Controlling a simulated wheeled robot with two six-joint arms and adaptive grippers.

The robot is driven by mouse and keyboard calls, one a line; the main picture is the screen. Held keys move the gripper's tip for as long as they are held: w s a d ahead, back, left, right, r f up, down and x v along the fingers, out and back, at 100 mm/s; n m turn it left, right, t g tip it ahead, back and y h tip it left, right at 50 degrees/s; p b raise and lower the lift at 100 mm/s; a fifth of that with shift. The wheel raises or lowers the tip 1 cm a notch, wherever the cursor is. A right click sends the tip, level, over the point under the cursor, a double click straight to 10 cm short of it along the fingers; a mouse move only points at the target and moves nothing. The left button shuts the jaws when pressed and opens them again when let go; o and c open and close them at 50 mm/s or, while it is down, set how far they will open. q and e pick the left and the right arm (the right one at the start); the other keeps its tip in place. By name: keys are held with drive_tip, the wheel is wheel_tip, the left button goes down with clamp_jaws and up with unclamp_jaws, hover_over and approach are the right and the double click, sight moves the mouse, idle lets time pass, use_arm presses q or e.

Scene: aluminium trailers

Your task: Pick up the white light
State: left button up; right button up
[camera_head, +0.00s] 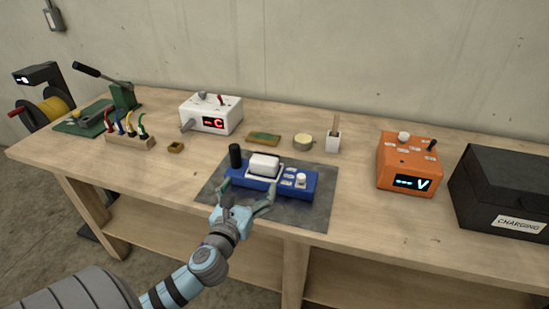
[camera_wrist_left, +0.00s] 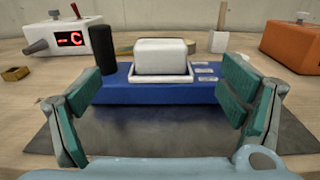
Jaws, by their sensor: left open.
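The white light (camera_head: 264,165) is a rounded white block in a white-rimmed seat on top of a blue device (camera_head: 297,184). In the left wrist view the white light (camera_wrist_left: 160,56) stands upright, centred in the picture, on the blue device (camera_wrist_left: 150,92). My left gripper (camera_head: 248,196) is open and empty, at the near side of the blue device. In the wrist view its two green-padded fingers (camera_wrist_left: 160,102) stand wide apart, to the left and right of the light and apart from it. My right gripper is not seen.
A dark mat (camera_head: 317,215) lies underneath. Behind are a white box (camera_head: 211,115) and a round tin (camera_head: 303,142); an orange box (camera_head: 408,163) is at right.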

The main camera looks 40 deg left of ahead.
use_arm(q)
approach(268, 154)
drive_tip(key=shift+w+a+f, duration=0.2)
drive_tip(key=shift+w+a, duration=0.1)
drive_tip(key=shift+w, duration=0.1)
drive_tip(key=x, duration=0.2)
drive_tip(key=shift+w+a+r, duration=0.2)
drive_tip(key=shift+r, duration=0.05)
drive_tip(key=shift+w+a, duration=0.1)
drive_tip(key=shift+w, duration=0.2)
drive_tip(key=x, duration=0.3)
drive_tip(key=f+b+x, duration=0.1)
drive_tip(key=x, duration=0.1)
drive_tip(key=shift+w+f+b, duration=0.15)
drive_tip(key=shift+w+b, duration=0.15)
drive_tip(key=shift+w, duration=0.1)
drive_tip(key=shift+s, duration=0.1)
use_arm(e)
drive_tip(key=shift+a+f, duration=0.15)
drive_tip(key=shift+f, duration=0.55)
use_arm(q)
drive_tip(key=shift+s, duration=0.1)
drive_tip(key=shift+c, duration=1.3)
drive_tip(key=c, duration=1.1)
drive_tip(key=shift+r, duration=0.2)
